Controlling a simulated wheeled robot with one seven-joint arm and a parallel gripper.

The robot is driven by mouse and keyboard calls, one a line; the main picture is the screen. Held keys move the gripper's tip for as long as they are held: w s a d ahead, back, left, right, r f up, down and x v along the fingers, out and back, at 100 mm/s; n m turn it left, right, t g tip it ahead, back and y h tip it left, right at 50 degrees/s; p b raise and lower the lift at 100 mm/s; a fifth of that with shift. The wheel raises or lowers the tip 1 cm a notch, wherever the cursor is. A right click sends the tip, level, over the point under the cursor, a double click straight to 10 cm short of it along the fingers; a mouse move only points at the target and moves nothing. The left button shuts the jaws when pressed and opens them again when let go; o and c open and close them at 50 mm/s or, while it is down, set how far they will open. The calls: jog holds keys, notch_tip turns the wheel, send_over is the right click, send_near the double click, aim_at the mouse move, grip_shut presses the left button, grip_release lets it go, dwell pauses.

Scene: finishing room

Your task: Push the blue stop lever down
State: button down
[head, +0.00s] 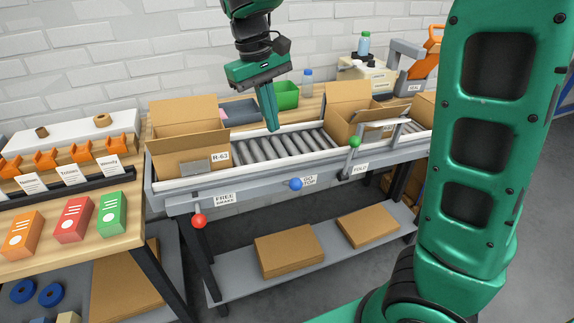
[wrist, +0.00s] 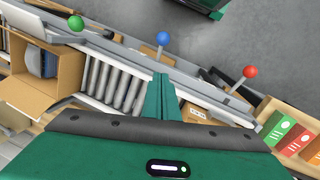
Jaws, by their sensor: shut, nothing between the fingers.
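The blue stop lever has a round blue knob (head: 296,184) on the front rail of the roller conveyor, beside a small label. The knob also shows in the wrist view (wrist: 162,38), beyond my fingertips. My gripper (head: 273,128) is shut and empty, pointing down above the rollers, behind and to the left of the blue knob. It is apart from the lever. In the wrist view the closed fingers (wrist: 161,78) point toward the blue knob with a gap between them.
A red-knobbed lever (head: 199,221) is left of the blue one, and a green-knobbed lever (head: 355,142) is to its right. Open cardboard boxes stand on the conveyor at left (head: 186,160) and right (head: 345,127). Flat cartons (head: 289,251) lie on the shelf below.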

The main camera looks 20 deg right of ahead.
jog(key=s+d+f, duration=0.3)
jog(key=f, duration=0.9)
jog(key=shift+s+f, duration=0.2)
